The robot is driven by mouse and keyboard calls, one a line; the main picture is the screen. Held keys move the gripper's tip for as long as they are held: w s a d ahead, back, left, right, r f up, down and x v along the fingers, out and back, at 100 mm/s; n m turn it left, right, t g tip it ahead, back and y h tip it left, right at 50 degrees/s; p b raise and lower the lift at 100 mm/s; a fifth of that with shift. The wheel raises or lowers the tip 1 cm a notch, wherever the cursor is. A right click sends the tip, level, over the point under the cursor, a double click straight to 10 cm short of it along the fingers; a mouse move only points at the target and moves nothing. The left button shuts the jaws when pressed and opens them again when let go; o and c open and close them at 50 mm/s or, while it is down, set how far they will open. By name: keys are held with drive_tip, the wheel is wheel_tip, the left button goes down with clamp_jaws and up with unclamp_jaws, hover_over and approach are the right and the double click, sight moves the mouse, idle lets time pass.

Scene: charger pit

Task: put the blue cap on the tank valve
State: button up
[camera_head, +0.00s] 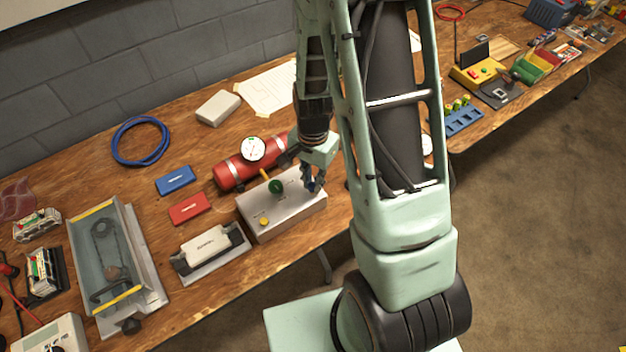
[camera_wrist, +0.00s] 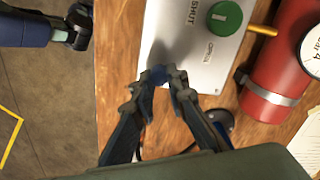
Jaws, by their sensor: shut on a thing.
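My gripper (camera_wrist: 160,77) is shut on a small blue cap (camera_wrist: 157,73), which is mostly hidden between the fingertips. In the head view my gripper (camera_head: 313,186) is over the right end of a grey metal box (camera_head: 285,210). The wrist view shows the fingertips over this box's plate (camera_wrist: 190,50), close to its edge; I cannot tell the height above it. The red tank (camera_head: 233,172) lies behind the box, with a white gauge (camera_head: 253,148) on it. Its right end is partly hidden by my arm, and I cannot make out the valve clearly.
The box carries a green knob (camera_head: 276,187), a yellow lever (camera_head: 265,175) and a yellow button (camera_head: 263,221). A dark round part (camera_wrist: 220,122) shows beside my finger. Blue (camera_head: 176,180) and red (camera_head: 189,208) blocks and a white unit (camera_head: 208,248) lie to the left.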

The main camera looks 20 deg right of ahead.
drive_tip(key=shift+f+b, duration=0.35)
drive_tip(key=shift+f, duration=0.15)
drive_tip(key=o, duration=0.8)
drive_tip(key=shift+r, duration=0.1)
wheel_tip(320, 180, up, 12)
drive_tip(key=shift+f, duration=0.1)
idle(0.4)
